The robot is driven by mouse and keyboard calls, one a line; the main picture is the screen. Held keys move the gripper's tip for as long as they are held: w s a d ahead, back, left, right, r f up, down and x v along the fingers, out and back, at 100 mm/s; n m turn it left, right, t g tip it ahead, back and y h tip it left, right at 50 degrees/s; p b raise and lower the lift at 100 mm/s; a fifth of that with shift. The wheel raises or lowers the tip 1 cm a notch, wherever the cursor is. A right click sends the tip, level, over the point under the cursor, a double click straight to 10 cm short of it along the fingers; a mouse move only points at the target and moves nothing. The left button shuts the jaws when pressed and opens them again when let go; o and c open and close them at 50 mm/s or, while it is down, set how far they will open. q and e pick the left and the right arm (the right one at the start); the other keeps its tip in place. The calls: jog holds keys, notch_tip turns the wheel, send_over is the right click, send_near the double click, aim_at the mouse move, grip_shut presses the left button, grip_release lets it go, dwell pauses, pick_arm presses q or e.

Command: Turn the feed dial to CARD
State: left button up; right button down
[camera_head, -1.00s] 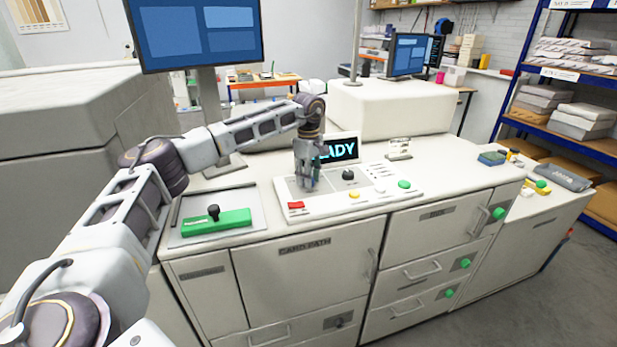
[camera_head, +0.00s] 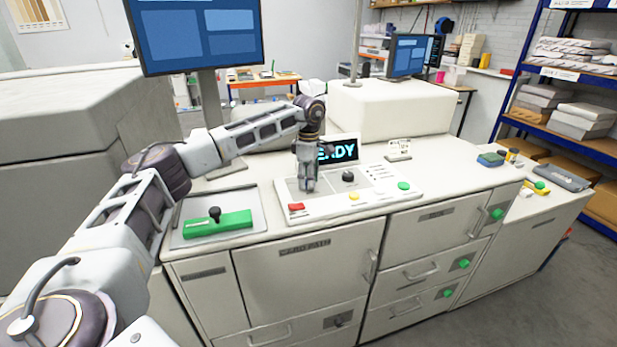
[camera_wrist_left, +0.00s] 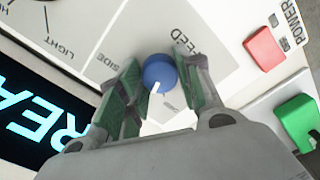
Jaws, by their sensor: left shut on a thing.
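The feed dial (camera_wrist_left: 159,72) is a round blue knob with a white pointer mark, on a grey panel of the console (camera_head: 380,190). In the left wrist view its pointer aims down and slightly left. A partly covered label ending in "EED" is beside it, and "SIDE" is printed to its left. I cannot read CARD. My left gripper (camera_wrist_left: 155,85) has its green-padded fingers closed on the dial, one on each side. In the head view the left gripper (camera_head: 307,187) points down on the console's left part and hides the dial. My right gripper is out of view.
A lit display (camera_head: 343,151), partly covered by my wrist, stands behind the panel. A black knob (camera_head: 348,176), red button (camera_head: 296,207), yellow button (camera_head: 354,196) and green button (camera_head: 403,185) are close by. A green handled block (camera_head: 222,222) lies on a tray to the left.

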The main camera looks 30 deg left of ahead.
pick_arm(q)
jog(key=shift+r+n+p, duration=0.1)
jog(key=shift+n+p, duration=0.2)
jog(key=shift+n, duration=0.9)
jog(key=n, duration=0.2)
jog(key=shift+n+p, duration=0.3)
jog(key=shift+n, duration=0.8)
jog(key=o, duration=0.9)
jog(key=shift+o, duration=0.8)
